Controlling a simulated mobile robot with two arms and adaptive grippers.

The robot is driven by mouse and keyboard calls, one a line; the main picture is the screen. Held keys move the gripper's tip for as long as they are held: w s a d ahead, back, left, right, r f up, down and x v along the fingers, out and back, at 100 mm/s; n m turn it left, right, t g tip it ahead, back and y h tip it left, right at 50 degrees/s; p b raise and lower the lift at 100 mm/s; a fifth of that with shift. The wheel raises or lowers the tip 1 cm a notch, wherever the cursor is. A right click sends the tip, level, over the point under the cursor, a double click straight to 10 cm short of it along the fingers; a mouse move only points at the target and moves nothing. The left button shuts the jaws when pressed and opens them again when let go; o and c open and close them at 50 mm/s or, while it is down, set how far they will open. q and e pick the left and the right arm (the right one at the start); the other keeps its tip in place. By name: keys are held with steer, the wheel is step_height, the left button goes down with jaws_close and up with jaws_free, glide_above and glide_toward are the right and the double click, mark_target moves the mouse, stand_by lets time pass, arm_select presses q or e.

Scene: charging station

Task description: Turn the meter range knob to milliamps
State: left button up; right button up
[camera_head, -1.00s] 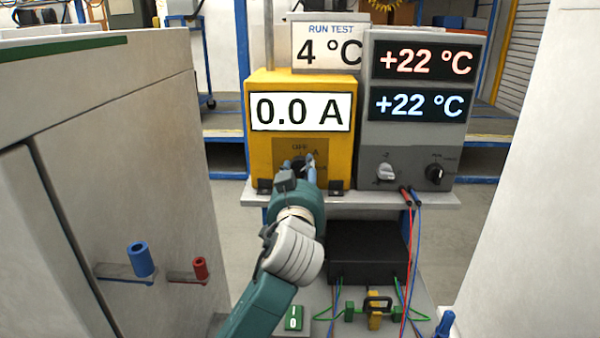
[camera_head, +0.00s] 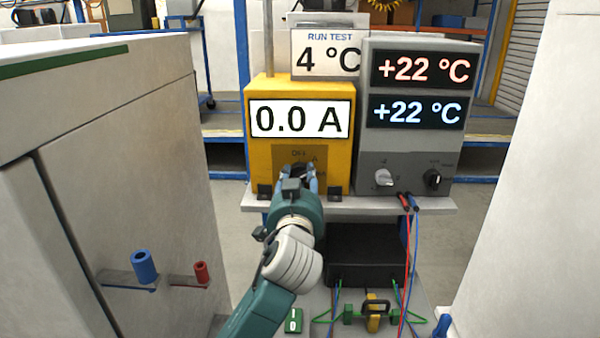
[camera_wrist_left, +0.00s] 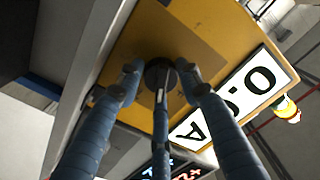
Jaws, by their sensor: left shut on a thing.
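The yellow meter (camera_head: 258,160) stands on the bench shelf. Its display (camera_head: 300,119) reads 0.0 A. My left gripper (camera_head: 298,178) is at the lower part of its front panel, its fingers around the dark range knob (camera_wrist_left: 159,74). In the head view the gripper hides most of the knob; OFF shows above it, with small marks to its right. In the left wrist view the meter appears turned, and my left gripper (camera_wrist_left: 161,80) has fingers on both sides of the knob and one in the middle. A white pointer line shows on the knob. My right gripper is out of view.
A grey unit (camera_head: 410,155) with two +22 °C displays and two knobs stands right of the meter. Red and blue leads (camera_head: 408,215) hang in front. A black box (camera_head: 365,255) is below the shelf. White cabinets flank both sides.

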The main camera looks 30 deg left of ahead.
arm_select(q)
steer(key=m+p, duration=0.3)
steer(key=m, duration=0.1)
steer(key=shift+f+p, duration=0.2)
steer(key=shift+p, duration=0.2)
steer(key=shift+s+a+f+m+p, duration=0.1)
steer(key=shift+m+p, duration=1.1)
steer(key=shift+m, duration=0.5)
steer(key=o, duration=1)
steer(key=shift+o, duration=0.6)
steer(key=shift+s+a+r, duration=0.1)
steer(key=shift+a+r, duration=0.1)
steer(key=shift+d, duration=0.1)
steer(key=shift+s+d, duration=0.25)
steer(key=v, duration=1.1)
